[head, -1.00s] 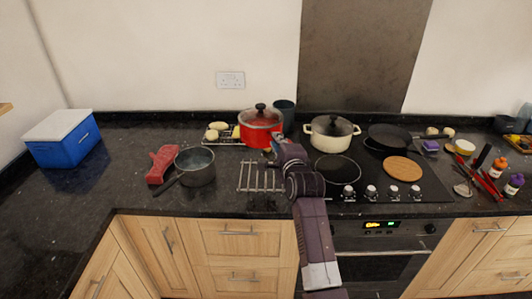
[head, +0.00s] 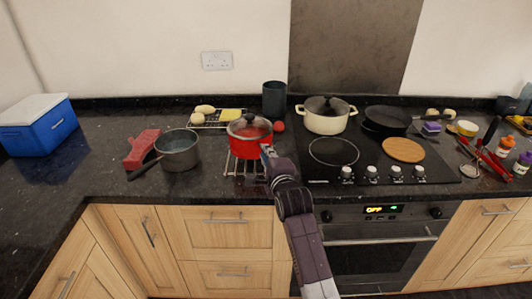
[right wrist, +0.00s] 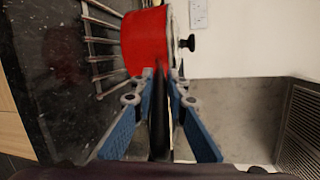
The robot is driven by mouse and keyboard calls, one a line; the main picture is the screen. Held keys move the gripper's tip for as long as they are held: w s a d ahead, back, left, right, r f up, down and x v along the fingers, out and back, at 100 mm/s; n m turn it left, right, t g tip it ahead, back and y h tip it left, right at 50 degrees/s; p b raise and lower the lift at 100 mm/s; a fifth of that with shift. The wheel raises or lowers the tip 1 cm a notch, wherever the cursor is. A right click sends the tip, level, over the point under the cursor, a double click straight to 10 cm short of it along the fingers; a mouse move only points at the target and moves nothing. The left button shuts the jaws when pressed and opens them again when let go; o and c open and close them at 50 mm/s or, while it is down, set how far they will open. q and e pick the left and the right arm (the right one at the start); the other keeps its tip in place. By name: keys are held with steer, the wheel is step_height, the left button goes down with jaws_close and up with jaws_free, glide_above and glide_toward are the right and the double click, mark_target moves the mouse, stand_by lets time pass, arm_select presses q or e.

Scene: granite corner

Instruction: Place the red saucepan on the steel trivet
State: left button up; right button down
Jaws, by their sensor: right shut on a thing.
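The red saucepan (head: 250,144), with a glass lid and black knob, is over the back part of the steel trivet (head: 243,170) in the head view. The trivet's front bars show below the pan. My right gripper (head: 271,158) is shut on the pan's handle, at the pan's front right. In the right wrist view the blue fingers (right wrist: 160,110) close on the dark handle, with the red pan wall (right wrist: 145,40) beyond and the trivet bars (right wrist: 98,50) beside its base. I cannot tell whether the base touches the bars. My left gripper is out of view.
A grey saucepan (head: 178,157) stands left of the trivet, by a red object (head: 142,148). Behind are a wire rack (head: 215,124) with food, a small red ball (head: 279,126) and a dark cup (head: 274,98). The hob (head: 350,172) with a cream pot (head: 325,120) is to the right.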

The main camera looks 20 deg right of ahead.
step_height(320, 180, down, 3)
steer(key=b, duration=0.3)
steer(key=c, duration=2.4)
jaws_free()
steer(key=shift+s+f, duration=0.1)
steer(key=shift+f, duration=0.55)
steer(key=o, duration=0.5)
steer(key=shift+s+a+r, duration=0.1)
steer(key=shift+s+r, duration=0.05)
steer(key=shift+r, duration=0.05)
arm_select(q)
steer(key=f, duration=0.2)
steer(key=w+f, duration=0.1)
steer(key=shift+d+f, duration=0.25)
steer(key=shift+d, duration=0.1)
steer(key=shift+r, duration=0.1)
